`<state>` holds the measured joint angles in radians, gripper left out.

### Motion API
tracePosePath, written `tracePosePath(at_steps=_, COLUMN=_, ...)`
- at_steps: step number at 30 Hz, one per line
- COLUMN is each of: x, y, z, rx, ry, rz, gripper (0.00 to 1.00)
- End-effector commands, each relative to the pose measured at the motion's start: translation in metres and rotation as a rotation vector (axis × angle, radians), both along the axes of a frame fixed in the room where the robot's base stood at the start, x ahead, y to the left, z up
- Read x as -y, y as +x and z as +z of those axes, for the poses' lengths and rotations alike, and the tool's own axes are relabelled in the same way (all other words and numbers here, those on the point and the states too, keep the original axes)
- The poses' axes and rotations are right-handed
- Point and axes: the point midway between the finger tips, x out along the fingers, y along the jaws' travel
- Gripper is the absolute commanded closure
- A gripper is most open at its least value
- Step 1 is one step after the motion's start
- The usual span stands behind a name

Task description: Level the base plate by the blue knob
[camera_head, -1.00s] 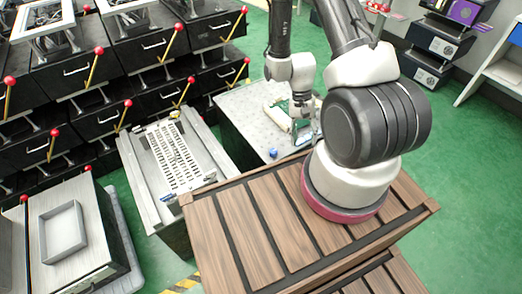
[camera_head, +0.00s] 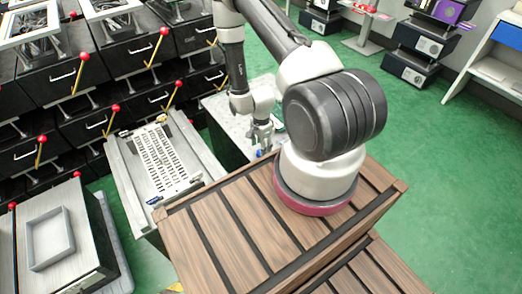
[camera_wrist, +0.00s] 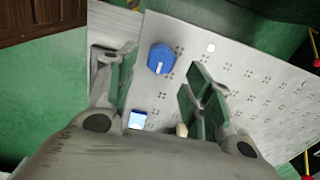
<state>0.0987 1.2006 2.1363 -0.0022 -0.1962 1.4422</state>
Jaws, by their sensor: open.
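The blue knob (camera_wrist: 161,59) stands on a light grey perforated base plate (camera_wrist: 245,75) in the wrist view. It is round with a white mark on top. My gripper (camera_wrist: 160,88) is open, with its two green-padded fingers apart. The knob lies beyond the fingertips, in line with the space between them, and nothing is held. A small blue-and-white item (camera_wrist: 137,119) shows on the plate near the left finger. In the head view my gripper (camera_head: 262,146) hangs over the plate (camera_head: 224,112), and a small blue spot shows just below it. I cannot tell the plate's tilt.
A wooden slatted box top (camera_head: 205,225) fills the front. A slotted panel bench (camera_head: 160,165) stands to the left, and black drawers with red-tipped yellow levers (camera_head: 75,80) stand behind it. A grey square frame (camera_head: 50,238) lies at lower left.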

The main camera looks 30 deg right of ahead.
Motion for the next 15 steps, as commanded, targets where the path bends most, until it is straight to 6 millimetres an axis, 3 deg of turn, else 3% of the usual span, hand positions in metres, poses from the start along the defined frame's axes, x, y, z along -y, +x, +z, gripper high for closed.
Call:
tracePosePath(at_steps=6, x=0.0, y=-0.001, z=-0.029, rx=-0.002, ry=0.001, rz=0.001, gripper=0.49)
tracePosePath(at_steps=15, x=0.0, y=0.0, z=-0.035, rx=-0.001, ry=0.001, rz=0.002, gripper=0.49)
